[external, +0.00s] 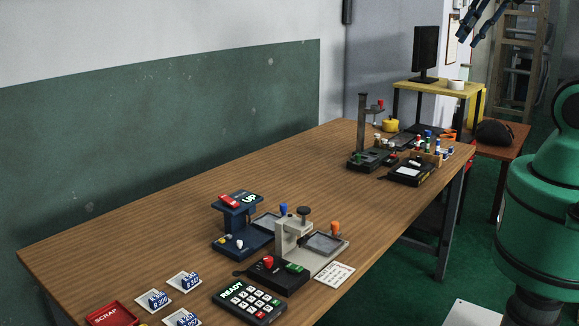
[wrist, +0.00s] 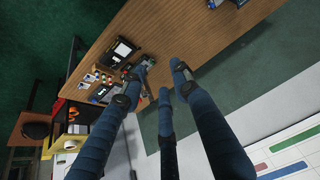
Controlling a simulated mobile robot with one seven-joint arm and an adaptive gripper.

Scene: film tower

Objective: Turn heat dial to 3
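No dial can be read as the heat dial at this size. On the near part of the table, a blue device (external: 236,222) has a small white knob (external: 239,243) on its base. Beside it a beige press (external: 290,238) has a dark round knob (external: 304,213) on top. A black box (external: 278,274) in front carries a red knob (external: 268,261). My gripper (external: 480,22) is high at the top right, far from these devices. In the wrist view its dark blue fingers (wrist: 162,76) are spread apart, with nothing held between them.
The long wooden table (external: 165,230) has a wide bare stretch along its wall side. A tall dark stand (external: 362,130) and small items crowd the far end. A monitor (external: 426,52) stands beyond.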

